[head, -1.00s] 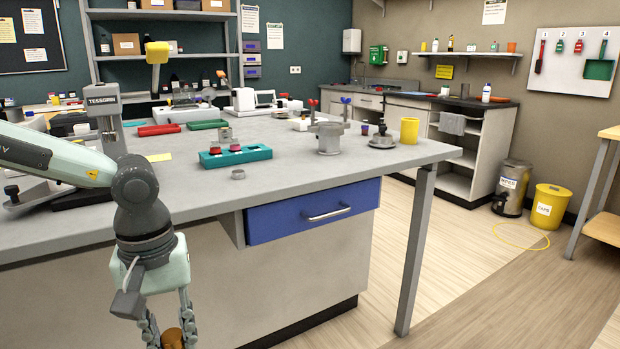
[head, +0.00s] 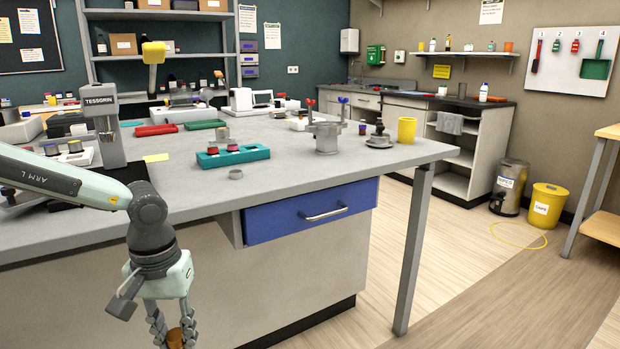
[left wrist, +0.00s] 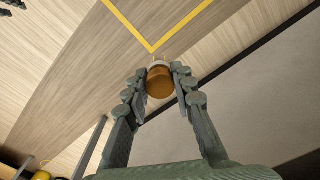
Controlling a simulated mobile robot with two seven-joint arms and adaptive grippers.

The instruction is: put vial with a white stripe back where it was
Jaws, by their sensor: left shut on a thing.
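My left gripper (head: 173,335) hangs in front of the bench, below the top, at the bottom of the head view. It is shut on an amber-brown vial (left wrist: 160,83), which sits between its fingertips in the left wrist view. A pale band or cap shows at the vial's far end; I cannot tell if it is the white stripe. The vial's brown end also shows in the head view (head: 175,338), cut by the frame edge. A teal rack (head: 258,153) on the bench holds small vials with red and dark tops (head: 233,146). My right gripper is not in view.
The grey bench top (head: 300,175) has a small grey ring (head: 236,174), a grey pot-like fixture (head: 327,138) and a yellow cup (head: 406,130). A blue drawer (head: 312,211) is shut beneath it. A TESSORIN instrument (head: 104,125) stands at the left.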

